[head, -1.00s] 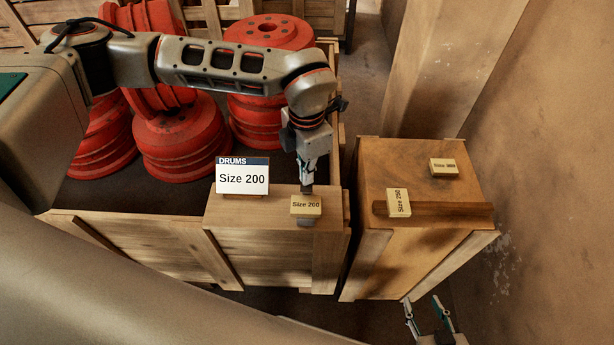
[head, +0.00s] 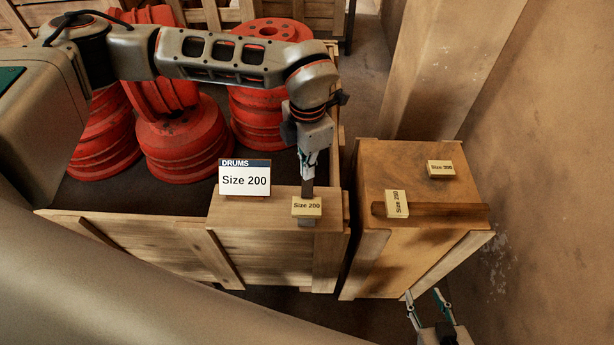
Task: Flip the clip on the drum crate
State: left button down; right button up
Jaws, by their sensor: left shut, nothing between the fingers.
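The drum crate (head: 150,232) is a wooden crate holding red drums (head: 185,140). A pale yellow clip (head: 307,207) reading "Size 200" sits at the top of its front edge, near the right corner. A white sign (head: 244,179) reading "DRUMS Size 200" stands left of the clip. My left gripper (head: 307,184) points down just behind the clip, shut and empty. I cannot tell whether its tips touch the clip. My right gripper (head: 424,298) is low at the right, fingers apart and empty, away from the crate.
A smaller wooden box (head: 400,170) stands right of the crate across a narrow gap. A "Size 250" clip (head: 396,203) leans on a wooden strip (head: 440,211) on its top, with a "Size 300" clip (head: 441,167) behind. A brown wall (head: 550,190) closes the right side.

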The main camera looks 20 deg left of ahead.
aim_at(307, 185)
pick_arm(q)
notch_tip(307, 185, up, 4)
jog(key=shift+f+p, duration=0.15)
jog(key=shift+p, duration=0.85)
pick_arm(e)
jog(key=r, duration=0.3)
jog(key=shift+w, duration=0.35)
